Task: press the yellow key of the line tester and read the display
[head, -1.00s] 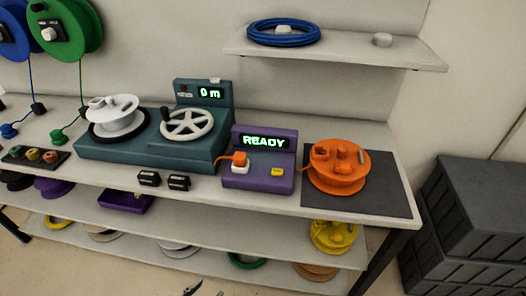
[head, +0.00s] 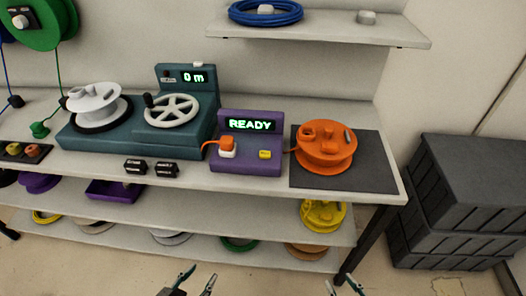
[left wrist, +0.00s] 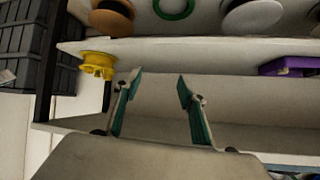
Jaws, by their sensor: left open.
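The purple line tester (head: 246,160) stands on the bench, right of the teal winding machine. Its display (head: 251,125) is lit green and reads READY. Its yellow key (head: 265,155) is on the front right of the sloped face. An orange plug (head: 226,142) sits in the white socket at its left. My left gripper (head: 195,281) is open and empty, low in front of the bench, well away from the key. In the left wrist view its two fingers (left wrist: 160,88) are spread with nothing between. My right gripper (head: 343,287) shows only its spread fingertips at the bottom edge.
An orange cable reel (head: 325,150) on a dark mat (head: 375,170) stands right of the tester. The teal machine (head: 130,135) stands left, reading 0 m. Dark crates (head: 465,190) stand at the right.

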